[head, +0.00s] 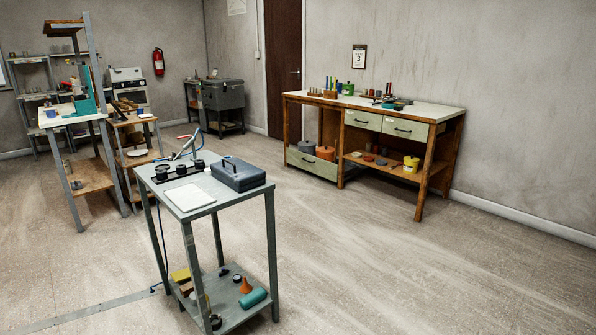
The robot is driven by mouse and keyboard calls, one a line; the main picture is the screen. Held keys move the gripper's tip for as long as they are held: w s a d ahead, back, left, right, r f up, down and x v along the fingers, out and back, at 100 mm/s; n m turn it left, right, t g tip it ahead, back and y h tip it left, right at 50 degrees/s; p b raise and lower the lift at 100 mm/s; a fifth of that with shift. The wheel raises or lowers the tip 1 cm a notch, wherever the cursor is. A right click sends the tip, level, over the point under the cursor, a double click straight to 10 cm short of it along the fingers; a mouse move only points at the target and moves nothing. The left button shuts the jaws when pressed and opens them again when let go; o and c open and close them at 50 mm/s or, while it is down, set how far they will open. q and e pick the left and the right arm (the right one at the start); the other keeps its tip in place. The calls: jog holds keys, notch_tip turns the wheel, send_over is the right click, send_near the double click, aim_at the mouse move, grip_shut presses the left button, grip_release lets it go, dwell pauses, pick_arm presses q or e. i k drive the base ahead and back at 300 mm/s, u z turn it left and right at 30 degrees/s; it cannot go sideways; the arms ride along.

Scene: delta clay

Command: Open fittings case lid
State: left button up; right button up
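A dark grey case (238,174) with a handle sits on the right end of the top of a small grey metal table (222,198). Its lid looks shut. It is the only thing here that looks like a fittings case; I cannot read any label on it. Neither of my grippers shows in the head view, and nothing is touching the case.
On the same table are a white board (189,196) and a black rack of round pieces (180,170). Its lower shelf holds several small items. A wooden workbench (425,112) stands against the back wall. Open floor (370,265) lies right of the table.

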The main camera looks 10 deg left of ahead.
aim_at(240, 173)
jog(key=z, duration=0.75)
jog(key=i, duration=0.65)
jog(key=u, duration=0.7)
jog(key=i, duration=1.35)
jog(key=u, duration=1.05)
